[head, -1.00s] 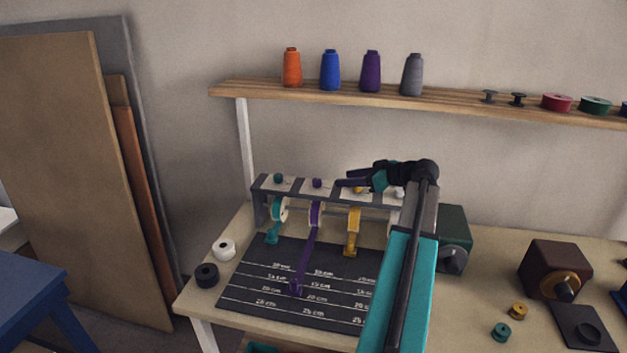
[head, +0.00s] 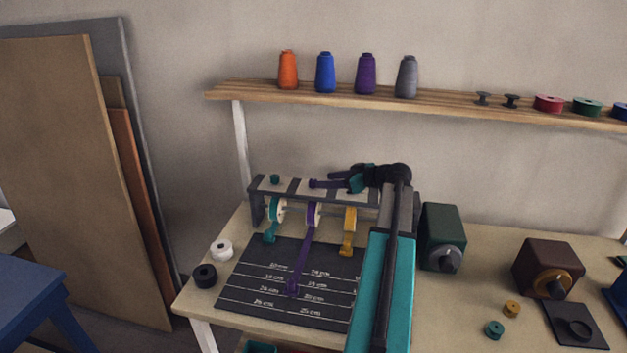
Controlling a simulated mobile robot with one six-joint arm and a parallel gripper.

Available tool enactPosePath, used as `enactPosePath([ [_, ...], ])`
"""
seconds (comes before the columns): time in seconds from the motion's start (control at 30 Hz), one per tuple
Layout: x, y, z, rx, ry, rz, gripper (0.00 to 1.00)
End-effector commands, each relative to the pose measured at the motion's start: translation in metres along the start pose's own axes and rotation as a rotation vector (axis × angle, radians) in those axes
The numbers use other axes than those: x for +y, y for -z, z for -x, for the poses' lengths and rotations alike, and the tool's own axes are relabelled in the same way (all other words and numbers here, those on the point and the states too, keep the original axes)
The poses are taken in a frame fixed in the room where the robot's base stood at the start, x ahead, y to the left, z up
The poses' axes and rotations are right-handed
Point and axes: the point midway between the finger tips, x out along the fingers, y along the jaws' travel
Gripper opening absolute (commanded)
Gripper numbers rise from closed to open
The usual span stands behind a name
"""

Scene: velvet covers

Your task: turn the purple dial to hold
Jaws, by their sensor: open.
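The purple dial (head: 312,184) is a small knob on top of the grey dispenser rack (head: 258,206), above the purple ribbon spool (head: 312,216). A purple ribbon (head: 302,262) runs from that spool down onto the dark measuring mat (head: 254,283). My gripper (head: 320,184) reaches in from the right, low over the rack, with its fingertips at the purple dial. The fingers partly cover the dial, so its setting cannot be read. I cannot tell whether they touch it. The jaws are open.
A teal dial (head: 275,179) sits left of the purple one. Teal and yellow (head: 349,222) ribbons hang on either side. My arm hides the rack's right end. A wooden shelf (head: 440,101) with thread cones runs above. A green box (head: 442,236) stands to the right.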

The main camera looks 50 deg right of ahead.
Motion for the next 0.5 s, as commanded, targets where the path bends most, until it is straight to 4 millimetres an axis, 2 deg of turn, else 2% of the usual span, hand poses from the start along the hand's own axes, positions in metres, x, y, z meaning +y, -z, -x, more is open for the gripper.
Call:
enactPosePath([
  [0.3,0.001,0.002,-0.046,-0.001,0.002,-0.001,0.45],
  [0.5,0.001,0.001,-0.066,-0.001,0.001,-0.001,0.45],
])
